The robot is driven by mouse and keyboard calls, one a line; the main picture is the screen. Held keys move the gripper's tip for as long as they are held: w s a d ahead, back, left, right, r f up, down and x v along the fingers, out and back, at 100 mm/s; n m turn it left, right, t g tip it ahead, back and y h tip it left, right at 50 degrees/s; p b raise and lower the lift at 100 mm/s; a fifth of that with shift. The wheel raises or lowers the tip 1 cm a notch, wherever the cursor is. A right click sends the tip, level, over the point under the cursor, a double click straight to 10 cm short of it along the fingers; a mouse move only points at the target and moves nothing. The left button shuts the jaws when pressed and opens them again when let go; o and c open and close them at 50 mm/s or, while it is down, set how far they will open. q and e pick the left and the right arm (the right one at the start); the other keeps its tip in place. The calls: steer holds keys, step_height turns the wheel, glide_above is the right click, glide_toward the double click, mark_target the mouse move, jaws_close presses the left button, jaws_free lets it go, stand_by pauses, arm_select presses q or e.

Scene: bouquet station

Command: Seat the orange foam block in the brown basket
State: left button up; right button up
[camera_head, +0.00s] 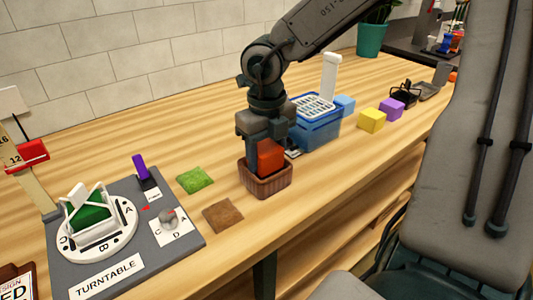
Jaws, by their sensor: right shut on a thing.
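The orange foam block (270,157) is between the fingers of my right gripper (267,160), which points straight down. The block's lower part is inside the opening of the brown basket (268,188), and its upper part shows above the rim. Whether the block touches the basket floor is hidden by the front wall. The basket stands upright on the wooden counter (330,185). My left gripper is not in view.
Left of the basket lie a green mat (195,180) and a brown mat (223,216), then a turntable board (75,273). Right behind it stands a blue crate (318,134), with yellow (372,120) and purple (391,109) blocks beyond.

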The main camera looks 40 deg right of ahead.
stand_by(0.4)
steer(key=o, duration=1.5)
steer(key=shift+o, duration=0.2)
steer(key=shift+r, duration=0.15)
steer(key=shift+r+p, duration=1.6)
steer(key=shift+r, duration=0.95)
steer(key=shift+r+p, duration=0.85)
